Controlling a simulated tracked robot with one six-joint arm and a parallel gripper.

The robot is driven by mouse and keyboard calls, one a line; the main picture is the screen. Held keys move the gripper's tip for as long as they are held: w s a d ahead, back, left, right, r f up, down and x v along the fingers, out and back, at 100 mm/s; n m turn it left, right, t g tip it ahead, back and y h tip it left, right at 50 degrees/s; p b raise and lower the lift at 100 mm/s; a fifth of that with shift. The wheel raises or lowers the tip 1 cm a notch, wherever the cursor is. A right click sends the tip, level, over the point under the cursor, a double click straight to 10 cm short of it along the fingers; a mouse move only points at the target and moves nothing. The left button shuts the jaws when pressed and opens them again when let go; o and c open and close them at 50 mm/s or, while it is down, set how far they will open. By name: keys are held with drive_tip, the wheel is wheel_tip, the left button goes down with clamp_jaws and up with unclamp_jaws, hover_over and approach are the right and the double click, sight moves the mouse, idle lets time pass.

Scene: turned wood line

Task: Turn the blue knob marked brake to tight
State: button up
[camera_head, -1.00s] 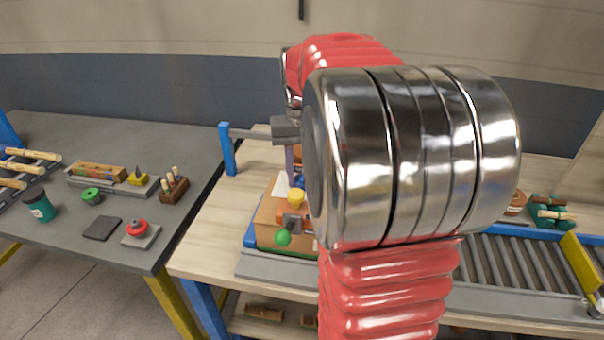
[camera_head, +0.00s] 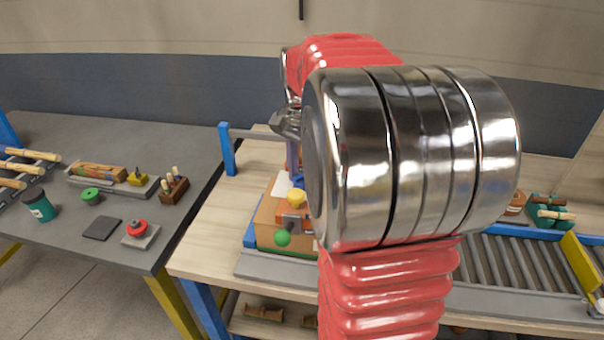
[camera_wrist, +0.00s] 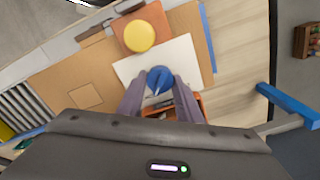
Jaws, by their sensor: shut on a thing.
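The blue knob (camera_wrist: 159,79) shows in the wrist view on a white plate (camera_wrist: 188,54) on top of the tan box. It has a raised pointer ridge. My gripper (camera_wrist: 159,88) comes from below in that view, with one grey finger on each side of the knob, and is shut on it. Any lettering around the knob is too small to read or hidden by the fingers. In the head view my own arm hides most of the box (camera_head: 264,226) and most of the gripper; only a little blue shows beside the arm.
A yellow round button (camera_wrist: 139,36) on an orange base sits close to the knob. A green ball (camera_head: 283,238) sticks out from the box front. A blue post (camera_head: 227,150) stands at the bench's left. A roller conveyor (camera_head: 500,262) lies right. A grey table (camera_head: 60,135) holds small items.

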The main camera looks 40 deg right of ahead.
sight(301, 175)
drive_tip(key=shift+m, duration=0.4)
drive_tip(key=o, duration=1)
drive_tip(key=shift+o, duration=0.2)
wheel_tip(301, 175, up, 14)
drive_tip(key=shift+a+f, duration=0.1)
drive_tip(key=shift+f, duration=0.05)
idle(0.6)
